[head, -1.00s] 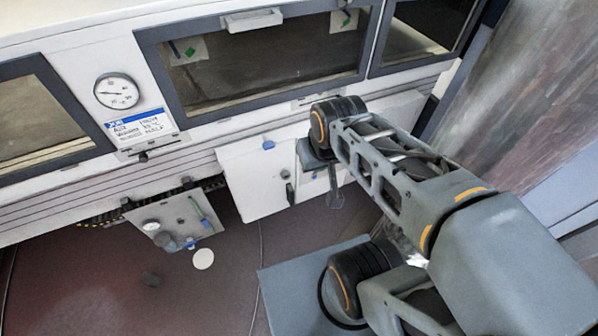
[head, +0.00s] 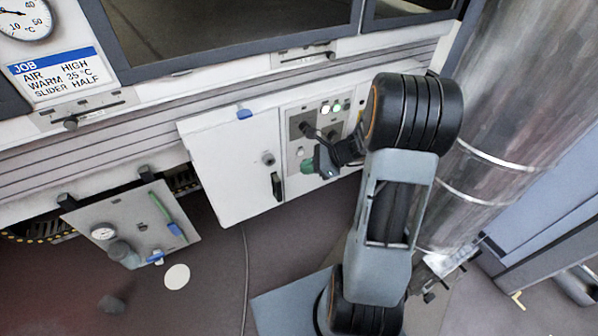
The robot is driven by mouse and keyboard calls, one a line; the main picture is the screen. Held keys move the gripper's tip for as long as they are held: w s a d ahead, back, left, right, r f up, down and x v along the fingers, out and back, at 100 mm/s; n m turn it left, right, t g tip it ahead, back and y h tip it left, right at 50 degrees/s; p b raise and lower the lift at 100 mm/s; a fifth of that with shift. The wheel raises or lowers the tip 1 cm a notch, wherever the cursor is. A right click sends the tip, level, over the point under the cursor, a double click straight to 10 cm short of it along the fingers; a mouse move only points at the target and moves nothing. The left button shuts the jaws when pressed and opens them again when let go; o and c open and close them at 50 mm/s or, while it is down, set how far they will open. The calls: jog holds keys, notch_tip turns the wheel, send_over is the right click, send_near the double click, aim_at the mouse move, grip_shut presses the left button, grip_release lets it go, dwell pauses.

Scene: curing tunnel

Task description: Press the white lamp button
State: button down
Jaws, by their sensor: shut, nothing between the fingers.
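A grey control panel (head: 292,138) is set in the white cabinet front, left of my arm in the head view. A small pale round button (head: 300,152) shows low on its left side, with a larger green knob or button (head: 307,166) just below it; the pale one looks like the white lamp button, though it is small. My gripper (head: 318,158) is shut and empty, in front of the panel, just right of these buttons in the picture. I cannot tell whether it touches the panel. My gripper and wrist hide the panel's lower right part.
Small lit green lamps (head: 337,106) and dark knobs (head: 300,123) are higher on the panel. To its left is a white cabinet door (head: 228,170) with a black handle (head: 276,186). A job card (head: 55,75) and gauge (head: 25,15) are upper left. A metal duct (head: 520,110) stands right.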

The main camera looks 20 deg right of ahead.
aim_at(301, 153)
jog(key=w+d+f+m+t+b, duration=0.3)
jog(key=d+f+m, duration=0.3)
jog(key=f, duration=0.5)
jog(key=shift+d+m+t+b, duration=0.25)
jog(key=shift+m+t+b, duration=0.15)
jog(key=shift+m+b, duration=0.35)
jog(key=w+a, duration=0.1)
jog(key=w, duration=0.7)
jog(key=shift+w, duration=0.35)
jog(key=shift+w, duration=0.25)
dwell(0.9)
jog(key=shift+w, duration=0.25)
